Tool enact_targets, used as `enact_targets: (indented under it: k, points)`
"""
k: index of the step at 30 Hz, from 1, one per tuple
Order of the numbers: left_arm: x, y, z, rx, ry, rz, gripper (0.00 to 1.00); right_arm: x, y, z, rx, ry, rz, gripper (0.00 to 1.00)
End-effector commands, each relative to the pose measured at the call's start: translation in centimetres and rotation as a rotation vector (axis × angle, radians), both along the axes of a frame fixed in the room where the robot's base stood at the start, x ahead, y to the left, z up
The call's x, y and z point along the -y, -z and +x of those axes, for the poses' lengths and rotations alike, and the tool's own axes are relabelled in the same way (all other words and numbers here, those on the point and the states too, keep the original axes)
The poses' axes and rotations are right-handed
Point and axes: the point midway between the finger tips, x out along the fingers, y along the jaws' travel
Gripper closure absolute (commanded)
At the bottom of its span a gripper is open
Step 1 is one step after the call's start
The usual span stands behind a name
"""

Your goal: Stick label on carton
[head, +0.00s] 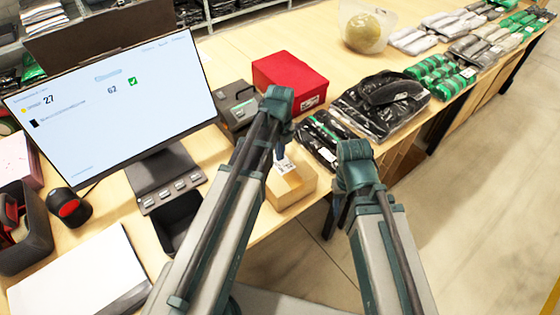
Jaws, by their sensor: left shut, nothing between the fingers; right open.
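A small brown carton (292,188) sits near the front edge of the wooden table, partly behind my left arm. A white label with dark print (284,164) shows at the carton's far upper side, just below my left gripper. I cannot tell whether the label lies flat on the carton all over. My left gripper (279,153) points down over the label, shut and empty, largely hidden by its own arm. My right gripper (331,217) hangs down to the right of the carton, beyond the table edge. It is open and apart from the carton; its fingers are mostly hidden.
A monitor (115,95) stands at left, with a dark printer-like device (236,104) beside it. A red box (289,80) and black bagged garments (378,105) lie behind the carton. Green bagged items (438,78) line the far right. The floor right of the table is clear.

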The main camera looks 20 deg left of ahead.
Motion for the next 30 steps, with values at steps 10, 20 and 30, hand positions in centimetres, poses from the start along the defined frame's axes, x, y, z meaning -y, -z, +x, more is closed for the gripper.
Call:
enact_targets:
  k: [10, 20, 30]
  points:
    - [0.00, 0.00, 0.00, 0.000, 0.000, 0.000, 1.00, 0.00, 0.00, 0.00, 0.000, 0.000, 0.000, 0.50]
    - [0.00, 0.12, 0.00, 0.000, 0.000, 0.000, 1.00, 0.00, 0.12, 0.00, 0.000, 0.000, 0.000, 0.50]
    - [0.00, 0.92, 0.00, 0.000, 0.000, 0.000, 1.00, 0.00, 0.92, 0.00, 0.000, 0.000, 0.000, 0.50]
